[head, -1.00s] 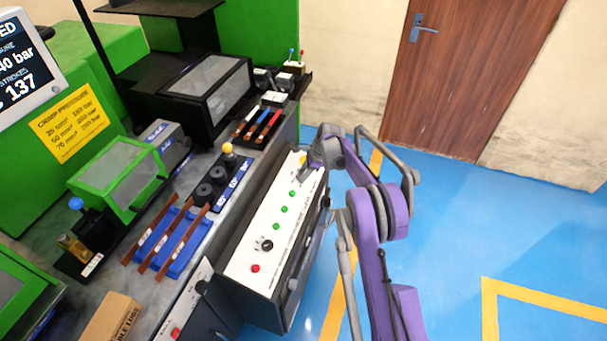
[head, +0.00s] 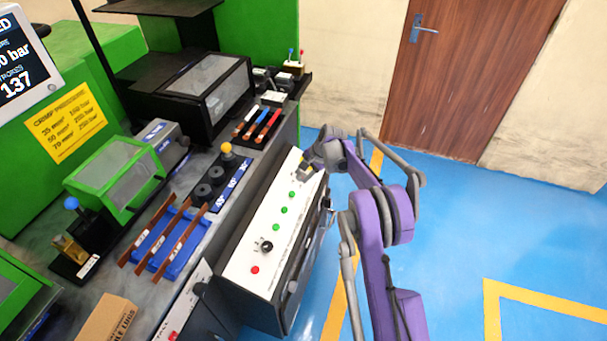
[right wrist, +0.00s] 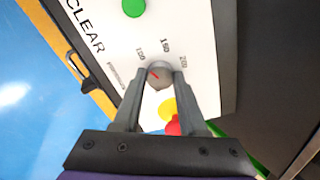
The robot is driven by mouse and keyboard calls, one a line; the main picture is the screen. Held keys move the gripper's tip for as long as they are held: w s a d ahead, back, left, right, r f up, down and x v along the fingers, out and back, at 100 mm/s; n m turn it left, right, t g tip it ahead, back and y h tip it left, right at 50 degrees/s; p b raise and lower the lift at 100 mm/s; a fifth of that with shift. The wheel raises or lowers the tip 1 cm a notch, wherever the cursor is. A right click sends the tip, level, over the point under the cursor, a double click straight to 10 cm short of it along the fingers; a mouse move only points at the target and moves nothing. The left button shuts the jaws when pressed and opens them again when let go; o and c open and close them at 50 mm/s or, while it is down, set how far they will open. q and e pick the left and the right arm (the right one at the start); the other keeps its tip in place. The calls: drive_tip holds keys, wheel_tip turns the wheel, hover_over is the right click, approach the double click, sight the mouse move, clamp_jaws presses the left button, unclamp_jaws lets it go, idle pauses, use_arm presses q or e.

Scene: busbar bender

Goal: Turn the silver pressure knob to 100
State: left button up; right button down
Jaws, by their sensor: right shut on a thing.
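The silver pressure knob (right wrist: 158,75) is on the white control panel, with printed marks 100, 150 and 200 around it. Its red line points up and left in the right wrist view, toward the side of the 100 mark. My right gripper (right wrist: 161,84) is shut on the knob, one finger on each side. In the head view my right gripper (head: 306,173) is at the far end of the panel (head: 240,262) and hides the knob. A monitor (head: 22,62) at the left edge shows a bar reading, cut off by the frame. My left gripper is not in view.
Green buttons (head: 284,210), a black knob (head: 266,246) and a red button (head: 255,270) line the panel. A yellow and red part (right wrist: 170,117) sits between my fingers, close to the knob. Blue floor (head: 440,230) is clear on the right.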

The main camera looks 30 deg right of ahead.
drive_tip(key=shift+n, duration=0.4)
drive_tip(key=shift+c, duration=2.2)
unclamp_jaws()
drive_tip(key=shift+r, duration=0.1)
drive_tip(key=p+v, duration=0.1)
drive_tip(key=v, duration=0.9)
drive_tip(key=shift+s+d+r, duration=0.15)
drive_tip(key=shift+d+r, duration=0.05)
drive_tip(key=shift+r, duration=0.05)
